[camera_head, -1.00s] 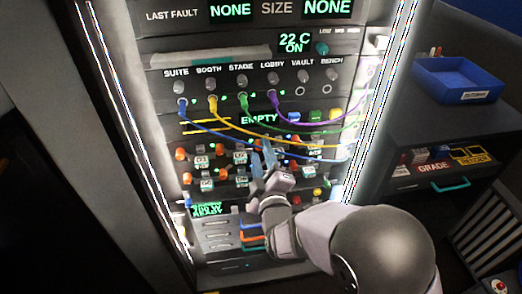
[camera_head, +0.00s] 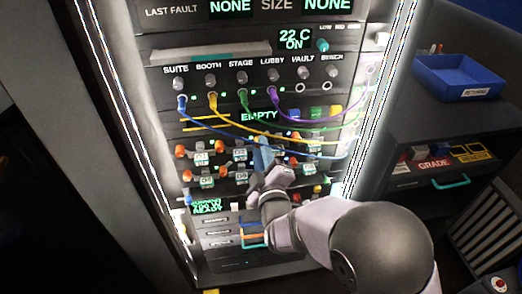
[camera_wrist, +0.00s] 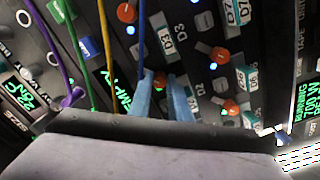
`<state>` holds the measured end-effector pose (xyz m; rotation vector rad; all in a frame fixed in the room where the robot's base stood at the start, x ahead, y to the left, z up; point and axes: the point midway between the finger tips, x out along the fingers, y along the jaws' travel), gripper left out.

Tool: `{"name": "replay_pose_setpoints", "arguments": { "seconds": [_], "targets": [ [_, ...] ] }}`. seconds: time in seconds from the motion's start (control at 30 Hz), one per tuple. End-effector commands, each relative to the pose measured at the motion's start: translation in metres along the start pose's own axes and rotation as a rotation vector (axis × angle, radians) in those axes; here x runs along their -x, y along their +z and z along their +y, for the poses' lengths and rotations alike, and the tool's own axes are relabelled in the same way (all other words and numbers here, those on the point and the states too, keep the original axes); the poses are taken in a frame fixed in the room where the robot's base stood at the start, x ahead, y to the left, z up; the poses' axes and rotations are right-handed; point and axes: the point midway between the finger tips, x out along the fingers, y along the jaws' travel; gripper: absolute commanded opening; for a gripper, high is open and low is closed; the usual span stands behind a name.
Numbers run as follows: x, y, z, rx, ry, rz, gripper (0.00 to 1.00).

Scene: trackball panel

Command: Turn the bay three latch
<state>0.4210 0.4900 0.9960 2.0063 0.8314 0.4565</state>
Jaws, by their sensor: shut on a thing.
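The bay three latch (camera_wrist: 160,80) is a small orange knob in the wrist view, beside the D3 label (camera_wrist: 168,43). The two blue fingers of my gripper (camera_wrist: 164,88) stand on either side of it and are shut on it. In the head view my gripper (camera_head: 262,151) is at the upper row of drive bays, right of the 02 label (camera_head: 240,156). The fingers hide most of the latch there, and its exact angle cannot be told.
Blue, yellow, green and purple cables (camera_head: 276,106) hang across the panel just above my gripper. Neighbouring orange latches (camera_head: 182,151) and bays are close by. A lit display (camera_head: 207,207) is below left. A blue tray (camera_head: 455,78) stands on a cabinet at right.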

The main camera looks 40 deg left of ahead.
Motion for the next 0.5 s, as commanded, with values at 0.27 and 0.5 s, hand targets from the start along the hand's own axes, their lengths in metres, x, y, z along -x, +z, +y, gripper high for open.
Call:
{"name": "replay_pose_setpoints", "arguments": {
  "seconds": [0.27,0.5],
  "targets": [
    [0.0003,0.0017,-0.0032,-0.16,0.002,0.001,0.0],
    [0.0003,0.0022,-0.0045,-0.377,0.002,0.001,0.0]
  ]
}}
